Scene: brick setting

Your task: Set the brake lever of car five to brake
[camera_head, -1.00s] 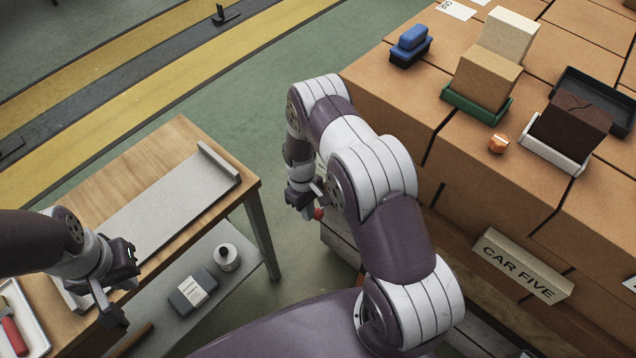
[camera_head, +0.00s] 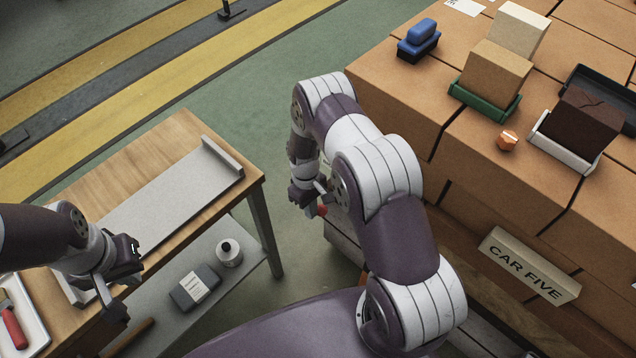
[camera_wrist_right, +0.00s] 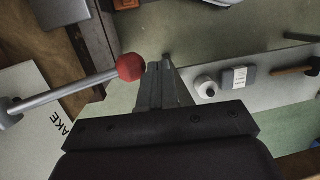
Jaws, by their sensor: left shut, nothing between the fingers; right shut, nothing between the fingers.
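The brake lever is a grey rod (camera_wrist_right: 65,97) with a red knob (camera_wrist_right: 130,66), seen in the right wrist view. The knob also shows small in the head view (camera_head: 322,210). A pale plate (camera_wrist_right: 35,135) under the rod bears letters ending in "AKE". My right gripper (camera_wrist_right: 160,70) is shut and empty, its fingertips just right of the knob; I cannot tell whether they touch it. The "CAR FIVE" sign (camera_head: 528,265) is on the brick-laden car at right. My left gripper (camera_head: 112,305) is shut and empty by the bench's front edge.
Bricks in trays (camera_head: 484,100) and a blue brush (camera_head: 418,42) sit on the brick stack. A wooden bench (camera_head: 130,165) stands at left with a grey metal tray. Green floor lies between.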

